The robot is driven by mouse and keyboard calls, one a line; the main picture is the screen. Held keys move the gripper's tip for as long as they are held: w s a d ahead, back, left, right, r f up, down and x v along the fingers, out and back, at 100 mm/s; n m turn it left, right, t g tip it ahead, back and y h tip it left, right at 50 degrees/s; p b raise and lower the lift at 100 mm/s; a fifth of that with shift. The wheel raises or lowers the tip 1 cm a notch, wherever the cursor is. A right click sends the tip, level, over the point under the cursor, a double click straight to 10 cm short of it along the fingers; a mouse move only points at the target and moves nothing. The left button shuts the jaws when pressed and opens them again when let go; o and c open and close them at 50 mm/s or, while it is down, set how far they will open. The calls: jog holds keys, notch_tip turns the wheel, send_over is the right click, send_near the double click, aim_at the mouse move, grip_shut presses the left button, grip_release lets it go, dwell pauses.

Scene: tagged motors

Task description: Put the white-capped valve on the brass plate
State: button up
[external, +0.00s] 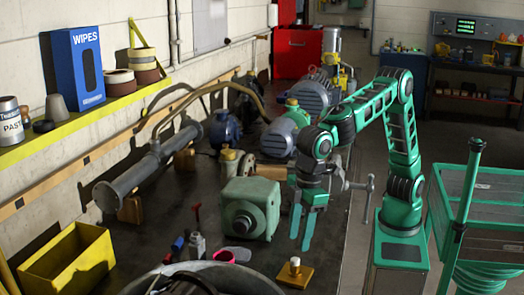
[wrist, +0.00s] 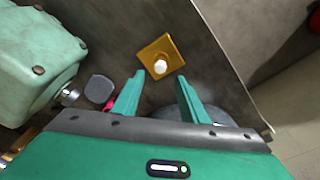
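The white-capped valve (external: 295,263) stands upright on the brass plate (external: 296,278) near the front right edge of the dark bench. The valve's body below the cap is mostly hidden from above. My gripper (external: 301,243) points down, above and behind the plate, with nothing between its fingers. The wrist view shows the two green fingers of my gripper (wrist: 159,82) spread apart, not touching the valve.
A pale green motor (external: 251,205) stands left of my gripper. A grey round tub (external: 225,272) fills the bench front. The bench's right edge is close to the plate.

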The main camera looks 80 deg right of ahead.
jog(key=shift+s+d+r, duration=0.1)
jog(key=shift+r, duration=0.85)
jog(key=shift+s+d+r, duration=0.1)
jog(key=shift+r, duration=0.8)
